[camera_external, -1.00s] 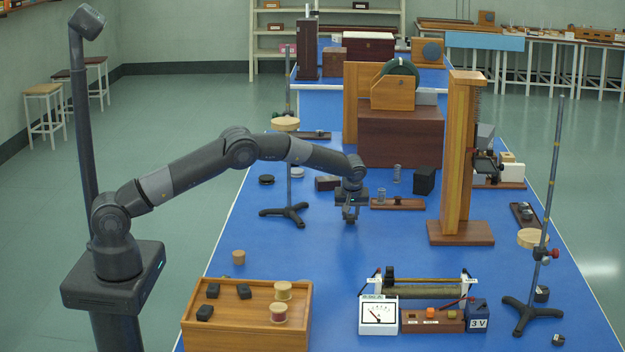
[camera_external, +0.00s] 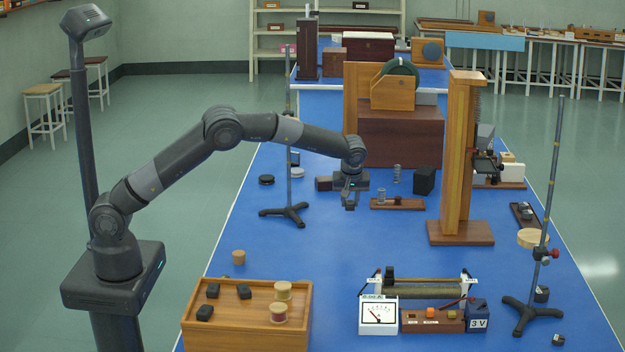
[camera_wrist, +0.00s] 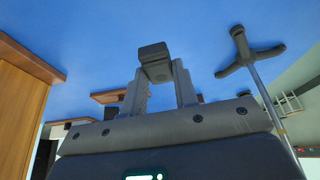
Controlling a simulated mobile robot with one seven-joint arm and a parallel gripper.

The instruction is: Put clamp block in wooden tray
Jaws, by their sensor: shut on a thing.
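My gripper (camera_external: 350,204) is over the blue bench, toward its middle, behind the front wooden tray. In the wrist view its two fingers (camera_wrist: 159,85) are shut on a small dark grey clamp block (camera_wrist: 153,58), held at the fingertips with blue bench behind it. In the external view the held block is too small to tell from the fingers. The wooden tray (camera_external: 240,338) stands at the front left of the bench, apart from my gripper. It holds several dark blocks (camera_external: 213,291) and two spools (camera_external: 283,290).
A stand with a tripod foot (camera_external: 285,213) rises left of my gripper. A tall wooden frame (camera_external: 458,150) stands to the right. A meter (camera_external: 378,314) and a coil apparatus (camera_external: 425,287) stand right of the tray. A cork-coloured cylinder (camera_external: 238,257) sits behind the tray. The bench between is clear.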

